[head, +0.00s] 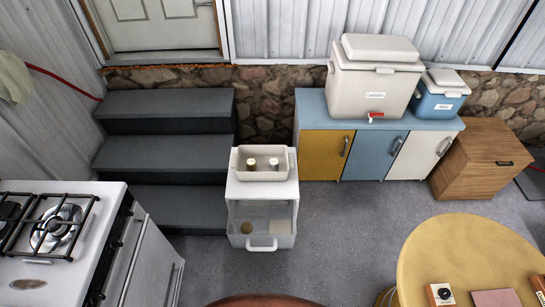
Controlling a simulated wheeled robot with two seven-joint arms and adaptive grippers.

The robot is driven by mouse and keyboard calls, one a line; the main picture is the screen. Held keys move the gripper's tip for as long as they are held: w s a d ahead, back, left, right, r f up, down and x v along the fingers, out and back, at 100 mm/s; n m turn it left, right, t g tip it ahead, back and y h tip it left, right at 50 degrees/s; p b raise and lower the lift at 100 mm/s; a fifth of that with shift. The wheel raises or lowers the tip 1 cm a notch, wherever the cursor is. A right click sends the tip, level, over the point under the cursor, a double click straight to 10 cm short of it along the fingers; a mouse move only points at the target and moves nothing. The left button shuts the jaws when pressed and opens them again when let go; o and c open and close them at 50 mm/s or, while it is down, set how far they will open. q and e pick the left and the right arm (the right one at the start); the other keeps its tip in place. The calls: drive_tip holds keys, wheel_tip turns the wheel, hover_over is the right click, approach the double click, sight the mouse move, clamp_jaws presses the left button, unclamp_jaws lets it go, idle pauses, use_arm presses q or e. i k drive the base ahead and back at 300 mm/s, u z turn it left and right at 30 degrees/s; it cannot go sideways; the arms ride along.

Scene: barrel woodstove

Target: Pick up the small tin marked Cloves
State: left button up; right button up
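Two small round containers stand in a beige tray (240,174) on top of a white cabinet in the head view. The left container (251,164) and the right container (273,164) have pale tops, and I cannot read any marking on them. Below, the cabinet's drawer (264,241) is pulled out, with a small round brownish item (247,227) inside at the left. I cannot tell which of these, if any, is the Cloves tin. Neither of my grippers is in view.
A white stove (60,235) is at the left and grey steps (165,155) behind it. A low cabinet (376,155) carries a beige cooler (375,85) and a blue cooler (440,95). A round yellow table (455,255) is at lower right. Grey floor (345,235) is clear between.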

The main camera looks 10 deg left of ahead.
sight(274, 162)
drive_tip(key=u, duration=0.5)
drive_tip(key=i, duration=0.65)
drive_tip(key=u, duration=0.7)
